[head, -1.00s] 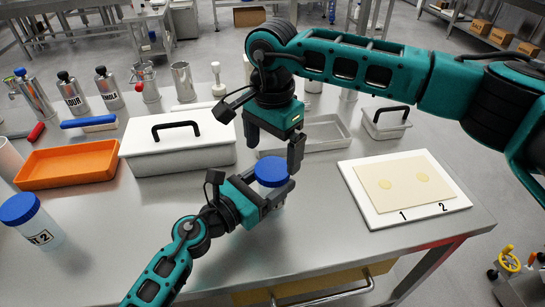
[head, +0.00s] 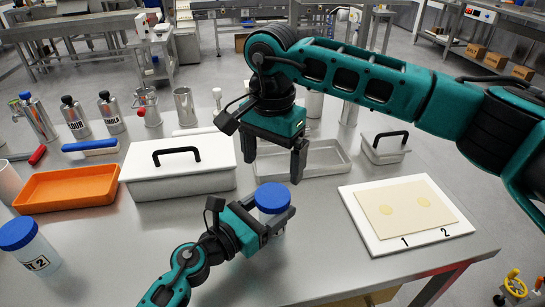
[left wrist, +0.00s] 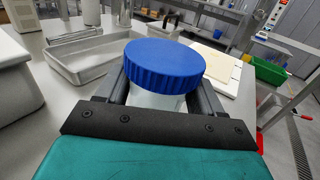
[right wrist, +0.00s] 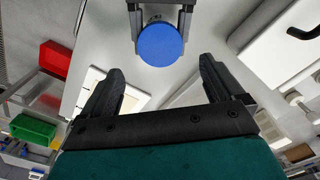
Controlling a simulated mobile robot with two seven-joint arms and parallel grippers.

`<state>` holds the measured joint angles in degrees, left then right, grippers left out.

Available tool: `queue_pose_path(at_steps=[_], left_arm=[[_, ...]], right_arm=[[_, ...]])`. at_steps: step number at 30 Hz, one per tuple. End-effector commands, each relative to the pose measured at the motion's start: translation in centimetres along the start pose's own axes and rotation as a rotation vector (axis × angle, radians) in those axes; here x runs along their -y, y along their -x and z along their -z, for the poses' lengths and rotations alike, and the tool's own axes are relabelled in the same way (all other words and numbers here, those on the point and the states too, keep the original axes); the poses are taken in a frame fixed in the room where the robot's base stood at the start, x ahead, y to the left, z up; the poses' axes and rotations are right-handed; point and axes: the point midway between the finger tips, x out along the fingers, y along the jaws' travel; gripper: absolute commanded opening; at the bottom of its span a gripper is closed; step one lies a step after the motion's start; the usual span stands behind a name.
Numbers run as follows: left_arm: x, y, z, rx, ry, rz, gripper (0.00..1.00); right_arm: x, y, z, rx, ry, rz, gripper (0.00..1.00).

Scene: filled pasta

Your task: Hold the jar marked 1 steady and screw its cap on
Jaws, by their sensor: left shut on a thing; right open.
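A jar (left wrist: 155,99) with a pale, translucent body stands on the table, with a blue cap (head: 273,197) sitting on its mouth. In the left wrist view the cap looks about level; its threads are hidden. No number shows on this jar. My left gripper (head: 277,218) is shut around the jar's body just below the cap. My right gripper (head: 274,166) is open and empty above the cap, fingers pointing down. In the right wrist view the cap (right wrist: 161,45) lies apart from both fingers.
A second blue-capped jar marked 2 (head: 38,262) stands at the left. An orange tray (head: 70,207), a lidded white box (head: 180,182) and a metal tray (head: 338,161) lie behind. A white board (head: 376,244) with pasta dough is at the right.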

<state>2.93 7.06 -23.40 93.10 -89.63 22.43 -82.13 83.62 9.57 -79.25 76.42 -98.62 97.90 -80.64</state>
Motion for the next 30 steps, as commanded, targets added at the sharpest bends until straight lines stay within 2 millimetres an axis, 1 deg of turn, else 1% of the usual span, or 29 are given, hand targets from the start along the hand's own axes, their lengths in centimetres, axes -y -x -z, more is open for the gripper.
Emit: queue_pose_path(at_steps=[9,15,19,27,30], left_arm=[[0.0,0.0,-0.1,0.002,0.0,0.0,0.0],[0.0,0.0,-0.1,0.002,0.0,0.0,0.0],[0.0,0.0,-0.1,0.002,0.0,0.0,0.0],[0.0,0.0,-0.1,0.002,0.0,0.0,0.0],[0.0,0.0,-0.1,0.002,0.0,0.0,0.0]], right_arm=[[-0.1,-4.7,0.0,0.003,-0.001,-0.003,0.95],[-0.1,-7.0,0.0,0.001,-0.001,-0.002,0.95],[0.0,-7.6,0.0,0.001,-0.001,0.0,0.95],[0.0,-7.7,0.0,0.0,-0.001,0.0,0.95],[0.0,-7.7,0.0,0.001,-0.001,0.0,0.86]])
